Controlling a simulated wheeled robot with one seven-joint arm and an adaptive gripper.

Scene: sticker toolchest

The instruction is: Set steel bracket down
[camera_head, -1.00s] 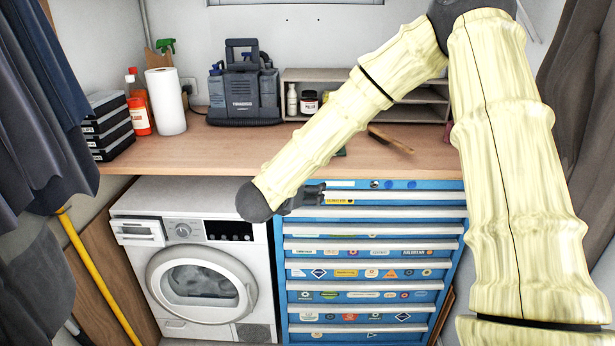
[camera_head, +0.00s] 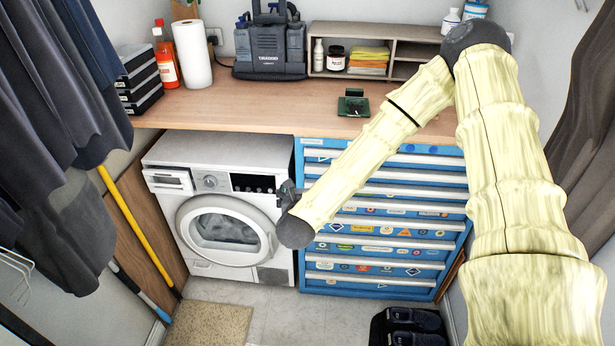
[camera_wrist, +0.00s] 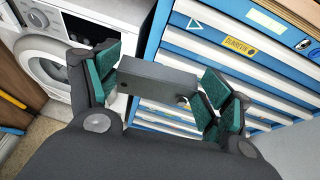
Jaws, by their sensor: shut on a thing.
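The steel bracket (camera_wrist: 158,82) is a dark grey flat-sided piece in the wrist view. It is held between the green pads of my gripper (camera_wrist: 160,88), which is shut on it. In the head view my gripper (camera_head: 287,191) is in front of the gap between the washing machine and the blue toolchest, below the countertop. The bracket cannot be made out there. Behind the bracket, the wrist view shows the chest's drawer fronts (camera_wrist: 215,58). The bracket appears to hang in the air, apart from the drawers.
The wooden countertop (camera_head: 240,110) has a clear stretch at front left. A dark green device (camera_head: 353,103) stands on it. The washing machine (camera_head: 222,205) is at left, the blue toolchest (camera_head: 375,285) at right. Dark shoes (camera_head: 410,325) and a mat (camera_head: 210,325) lie on the floor.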

